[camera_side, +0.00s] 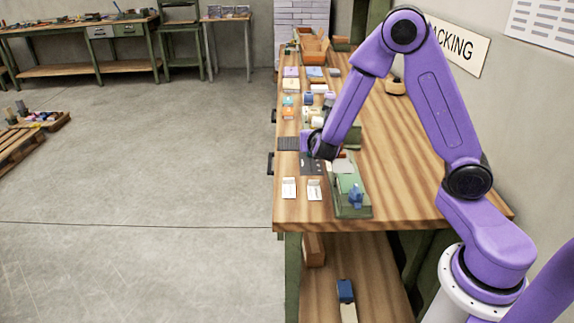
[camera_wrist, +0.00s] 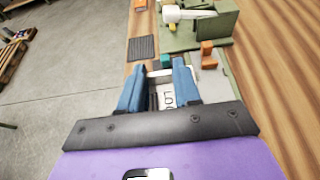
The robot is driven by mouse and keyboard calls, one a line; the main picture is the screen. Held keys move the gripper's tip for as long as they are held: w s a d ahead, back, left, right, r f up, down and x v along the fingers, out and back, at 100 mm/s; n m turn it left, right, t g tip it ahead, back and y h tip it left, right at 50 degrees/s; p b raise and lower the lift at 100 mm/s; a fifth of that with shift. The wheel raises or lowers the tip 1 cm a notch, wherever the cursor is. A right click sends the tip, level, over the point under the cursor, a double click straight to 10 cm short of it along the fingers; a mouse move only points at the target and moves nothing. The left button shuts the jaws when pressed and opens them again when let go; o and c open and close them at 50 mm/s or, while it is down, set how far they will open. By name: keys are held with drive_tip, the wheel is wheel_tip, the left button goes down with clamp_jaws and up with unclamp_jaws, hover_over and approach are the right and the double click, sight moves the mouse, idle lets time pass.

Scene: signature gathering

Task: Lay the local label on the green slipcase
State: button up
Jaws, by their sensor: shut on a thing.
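My gripper (camera_wrist: 167,65) has two blue fingers, close together with a pale label (camera_wrist: 168,100) between them. Dark letters reading roughly "LO" show on it, partly hidden by the fingers and the dark gripper body. In the side view my gripper (camera_side: 316,152) is over the near part of the bench, above a dark sheet (camera_side: 312,166); the label cannot be made out there.
A black ridged mat (camera_side: 288,143) lies at the bench's left edge. Two white cards (camera_side: 289,187) (camera_side: 314,189) lie nearer the front. A green tray (camera_side: 352,209) with a blue item stands right of them. Several small goods line the bench's far left. The bench's right side is clear.

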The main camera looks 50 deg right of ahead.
drive_tip(key=shift+w, duration=0.1)
drive_tip(key=w+d+f, duration=0.2)
drive_tip(key=w+f, duration=0.2)
drive_tip(key=w, duration=0.4)
hover_over(287, 161)
drive_tip(key=s, duration=0.1)
drive_tip(key=f, duration=0.4)
drive_tip(key=shift+a+f, duration=0.2)
drive_tip(key=shift+f, duration=0.2)
drive_tip(key=f, duration=0.1)
drive_tip(key=w+f, duration=0.1)
drive_tip(key=shift+d+f, duration=0.1)
drive_tip(key=shift+f, duration=0.85)
drive_tip(key=shift+f, duration=0.15)
drive_tip(key=o, duration=1)
